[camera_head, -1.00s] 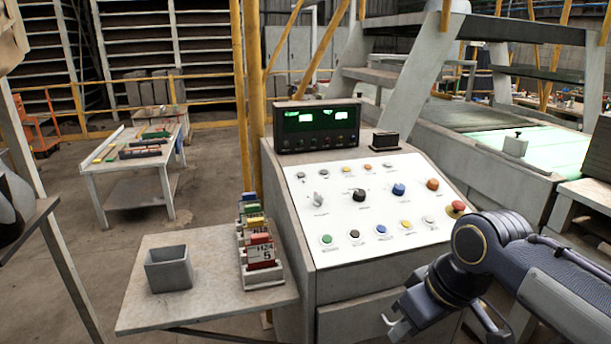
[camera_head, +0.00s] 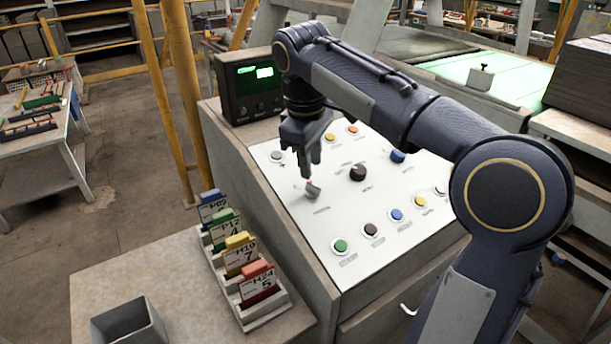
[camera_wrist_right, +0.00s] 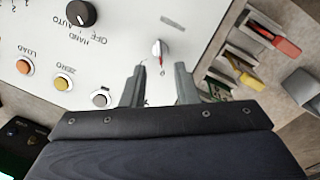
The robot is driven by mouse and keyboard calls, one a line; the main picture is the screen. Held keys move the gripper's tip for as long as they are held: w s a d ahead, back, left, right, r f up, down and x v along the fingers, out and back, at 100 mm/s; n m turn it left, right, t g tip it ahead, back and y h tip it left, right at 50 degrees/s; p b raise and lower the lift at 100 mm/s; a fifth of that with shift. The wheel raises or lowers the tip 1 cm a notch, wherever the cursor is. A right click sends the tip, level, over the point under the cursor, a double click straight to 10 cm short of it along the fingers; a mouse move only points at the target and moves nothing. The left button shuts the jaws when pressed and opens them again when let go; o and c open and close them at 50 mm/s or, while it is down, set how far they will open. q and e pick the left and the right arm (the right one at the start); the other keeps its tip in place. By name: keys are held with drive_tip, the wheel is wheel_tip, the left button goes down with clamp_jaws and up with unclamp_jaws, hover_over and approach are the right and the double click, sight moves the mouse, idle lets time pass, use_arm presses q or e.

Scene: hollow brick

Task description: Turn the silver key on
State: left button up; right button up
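The silver key (camera_head: 312,190) is a small grey turn-knob on the white sloped panel (camera_head: 290,225), on the panel's left side. In the right wrist view the silver key (camera_wrist_right: 157,47) stands just beyond the fingertips, with a thin red mark on it. My right gripper (camera_head: 304,170) points down over the key from above. In the right wrist view its two fingers (camera_wrist_right: 161,70) are apart with nothing between them, and the key lies roughly in line with the gap. Whether a finger touches the key cannot be told. My left gripper is out of view.
A card rack (camera_head: 246,312) and grey bin (camera_head: 130,325) stand on the side shelf.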

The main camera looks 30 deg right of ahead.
sight(312, 184)
drive_tip(key=f, duration=0.6)
drive_tip(key=shift+w+d, duration=0.2)
drive_tip(key=shift+d, duration=0.15)
clamp_jaws()
